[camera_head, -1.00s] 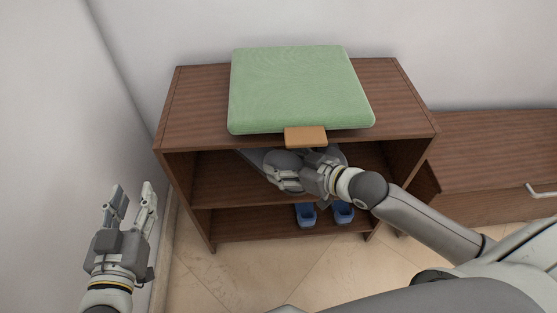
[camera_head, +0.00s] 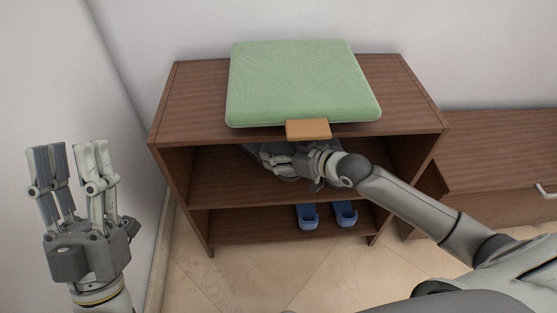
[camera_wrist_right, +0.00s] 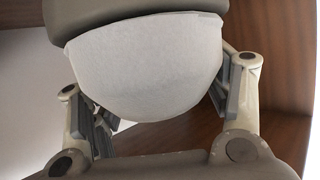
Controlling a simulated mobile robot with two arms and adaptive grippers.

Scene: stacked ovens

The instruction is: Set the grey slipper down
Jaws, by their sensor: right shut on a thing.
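The grey slipper (camera_wrist_right: 145,70) fills the middle of the right wrist view, a pale rounded part with a darker grey-brown part above it. My right gripper (camera_wrist_right: 165,100) is shut on it, one finger on each side. In the head view my right gripper (camera_head: 285,160) reaches into the upper compartment of the brown shelf (camera_head: 225,177), under its top board. The slipper is mostly hidden there by my gripper and the top, and I cannot tell whether it touches the middle board. My left gripper (camera_head: 70,165) is open and empty, left of the shelf.
A green cushion (camera_head: 300,85) lies on the shelf top, with a small orange-brown block (camera_head: 307,129) at its front edge. Two blue slippers (camera_head: 307,216) stand in the lower compartment. A lower wooden cabinet (camera_head: 490,160) is at right. A wall borders the left.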

